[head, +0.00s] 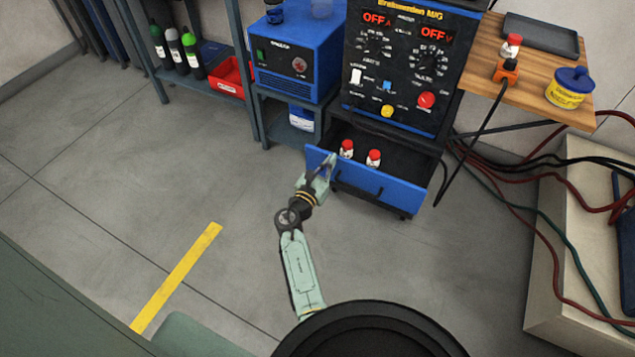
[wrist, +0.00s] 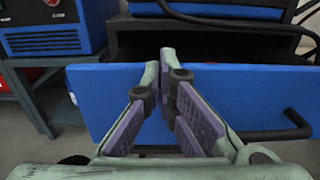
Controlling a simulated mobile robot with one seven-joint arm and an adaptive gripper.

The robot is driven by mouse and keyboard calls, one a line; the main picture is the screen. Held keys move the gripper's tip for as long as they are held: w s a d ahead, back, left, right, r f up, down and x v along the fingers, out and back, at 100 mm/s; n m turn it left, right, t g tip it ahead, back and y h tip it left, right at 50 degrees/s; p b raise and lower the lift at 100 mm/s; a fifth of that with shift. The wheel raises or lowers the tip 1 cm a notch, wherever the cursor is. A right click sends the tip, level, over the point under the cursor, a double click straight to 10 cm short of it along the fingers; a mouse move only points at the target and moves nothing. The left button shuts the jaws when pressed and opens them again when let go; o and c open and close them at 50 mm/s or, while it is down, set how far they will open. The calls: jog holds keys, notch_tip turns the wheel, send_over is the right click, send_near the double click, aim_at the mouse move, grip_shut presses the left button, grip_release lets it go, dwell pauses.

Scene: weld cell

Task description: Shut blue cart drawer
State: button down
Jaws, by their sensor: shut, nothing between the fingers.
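The blue cart drawer (head: 375,186) is pulled out from under the black welding machine (head: 408,65), and its inside shows behind the front. Two small white bottles with red caps, one on the left (head: 347,149) and one on the right (head: 374,158), stand in it. My gripper (head: 327,166) is shut and empty at the left part of the drawer front. In the wrist view the shut fingertips (wrist: 167,55) overlap the top edge of the blue front (wrist: 95,95); I cannot tell whether they touch it. The dark handle (wrist: 285,130) is to their right.
A blue unit (head: 298,55) stands on a grey stand left of the cart. A wooden side shelf (head: 530,75) and hanging cables (head: 530,180) are on the right. Grey floor (head: 120,190) with a yellow stripe (head: 178,277) is open on the left.

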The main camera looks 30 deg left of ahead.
jog(key=w+b, duration=0.2)
jog(key=w, duration=0.4)
jog(key=w+b, duration=0.2)
jog(key=w, duration=0.5)
jog(key=shift+w+d+f, duration=0.1)
jog(key=shift+w+d, duration=0.1)
jog(key=shift+w, duration=0.1)
jog(key=shift+w+b, duration=0.35)
jog(key=shift+w, duration=0.05)
jog(key=shift+r, duration=0.2)
jog(key=shift+w+r, duration=0.1)
